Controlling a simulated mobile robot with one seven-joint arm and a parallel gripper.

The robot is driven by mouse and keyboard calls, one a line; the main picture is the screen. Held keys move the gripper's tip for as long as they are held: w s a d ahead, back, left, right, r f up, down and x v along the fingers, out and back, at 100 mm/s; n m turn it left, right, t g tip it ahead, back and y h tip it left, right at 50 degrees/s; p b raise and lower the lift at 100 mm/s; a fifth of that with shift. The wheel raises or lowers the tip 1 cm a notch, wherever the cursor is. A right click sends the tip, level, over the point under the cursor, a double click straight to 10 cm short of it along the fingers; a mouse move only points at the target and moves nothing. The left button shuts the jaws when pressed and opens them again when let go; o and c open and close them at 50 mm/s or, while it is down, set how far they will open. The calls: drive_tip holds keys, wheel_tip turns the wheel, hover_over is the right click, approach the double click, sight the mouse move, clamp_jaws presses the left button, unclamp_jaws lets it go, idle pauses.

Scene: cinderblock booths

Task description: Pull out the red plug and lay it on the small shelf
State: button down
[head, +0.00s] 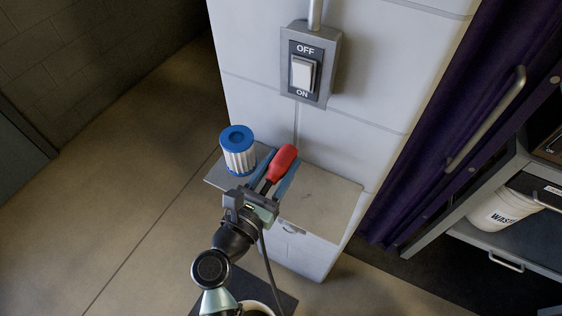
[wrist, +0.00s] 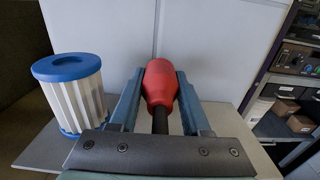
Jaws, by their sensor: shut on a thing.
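The red plug (head: 283,163) is between the fingers of my gripper (head: 273,176), above the small shelf (head: 320,194). In the wrist view the red plug (wrist: 160,84) has a thick rounded body and a dark narrow part toward the camera. My gripper (wrist: 158,95) is shut on it, with a blue-grey finger on each side. I cannot tell whether the plug touches the shelf. No socket shows in either view.
A white pleated filter with blue caps (head: 238,150) stands on the shelf's left end, close to my gripper. A switch box (head: 311,64) is on the wall above. The shelf's right part is bare. A purple curtain (head: 450,110) and a rack with a white bucket (head: 497,209) are at right.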

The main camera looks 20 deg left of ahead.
drive_tip(key=shift+f+b, duration=2.2)
drive_tip(key=shift+f, duration=0.5)
drive_tip(key=shift+c, duration=1.4)
unclamp_jaws()
drive_tip(key=s+a+b, duration=0.2)
drive_tip(key=s+b, duration=0.1)
drive_tip(key=s, duration=0.9)
drive_tip(key=shift+s+a, duration=0.2)
drive_tip(key=shift+s, duration=0.15)
